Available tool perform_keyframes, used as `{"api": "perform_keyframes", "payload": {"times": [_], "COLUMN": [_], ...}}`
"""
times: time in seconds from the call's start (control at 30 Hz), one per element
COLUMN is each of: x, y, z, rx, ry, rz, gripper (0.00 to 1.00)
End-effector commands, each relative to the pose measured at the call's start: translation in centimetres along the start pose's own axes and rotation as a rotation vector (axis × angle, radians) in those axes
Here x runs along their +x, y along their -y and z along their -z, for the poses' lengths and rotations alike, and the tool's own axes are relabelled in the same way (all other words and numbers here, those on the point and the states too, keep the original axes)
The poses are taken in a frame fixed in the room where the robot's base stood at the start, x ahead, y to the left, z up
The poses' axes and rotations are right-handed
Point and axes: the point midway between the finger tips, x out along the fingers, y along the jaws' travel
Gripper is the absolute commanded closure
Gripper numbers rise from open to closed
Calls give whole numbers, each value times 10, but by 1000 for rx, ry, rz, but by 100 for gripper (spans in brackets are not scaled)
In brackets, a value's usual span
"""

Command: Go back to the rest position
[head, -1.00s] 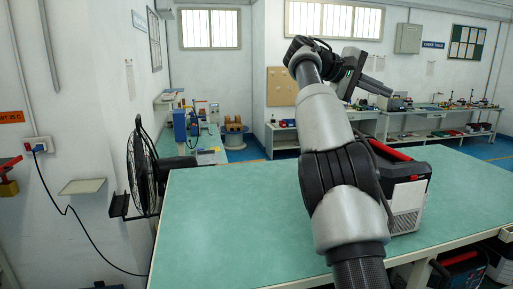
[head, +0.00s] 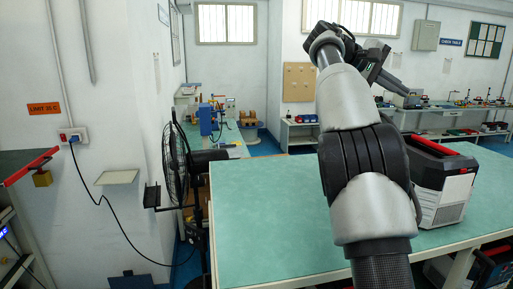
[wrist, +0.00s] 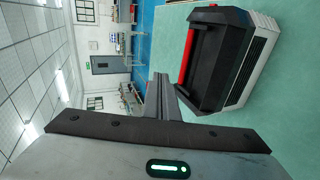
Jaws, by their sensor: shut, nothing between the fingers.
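My gripper (head: 393,83) is at the end of my raised arm, above the far side of the green-topped table (head: 265,215) in the head view. In the wrist view its fingers (wrist: 160,88) are together with nothing held between them. A black and grey machine with a red handle (head: 443,185) stands on the table to the right of my arm. It also shows in the wrist view (wrist: 222,60), beyond the fingers and apart from them. My forearm hides part of the table and the machine's left side.
A black standing fan (head: 178,165) is close to the table's left edge. A small wall shelf (head: 117,177), a socket with a hanging cable (head: 72,136) and a red-handled cabinet door (head: 30,167) are at the left. Workbenches (head: 440,122) line the back. The table's left half is clear.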

Motion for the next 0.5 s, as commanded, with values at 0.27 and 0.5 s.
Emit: {"api": "perform_keyframes", "payload": {"times": [0.27, 0.5], "x": [0, -43], "y": [19, 87], "z": [-48, -119], "rx": [77, 188], "ry": [-78, -199], "rz": [232, 537], "gripper": [100, 100]}}
